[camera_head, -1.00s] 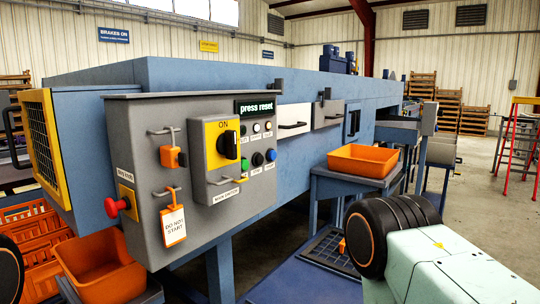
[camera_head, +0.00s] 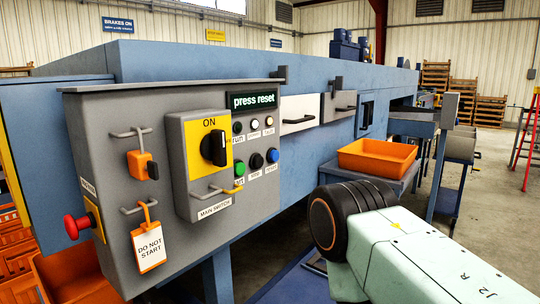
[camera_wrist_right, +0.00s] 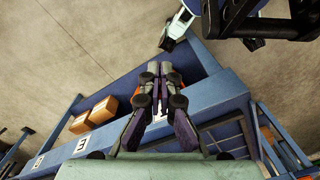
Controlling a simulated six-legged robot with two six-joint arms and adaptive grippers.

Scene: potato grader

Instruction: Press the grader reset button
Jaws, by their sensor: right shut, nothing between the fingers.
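The grey control panel (camera_head: 110,180) is at the left of the head view. A lit sign (camera_head: 254,101) on it reads "press reset". Below the sign, the lower row has a green button (camera_head: 239,168), a black button (camera_head: 256,160) and a blue button (camera_head: 272,155); the small label under the blue one seems to read "reset". My right arm comes in at the lower right of the head view, with its gripper out of that view. In the right wrist view my right gripper (camera_wrist_right: 160,72) is shut and empty, above blue machine framing. My left gripper is not seen.
A yellow main switch (camera_head: 211,145) reads ON. A padlock (camera_head: 141,164), a "DO NOT START" tag (camera_head: 149,247) and a red knob (camera_head: 77,226) project from the panel. An orange tray (camera_head: 376,158) stands right of it. Boxes (camera_wrist_right: 96,112) show in the wrist view.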

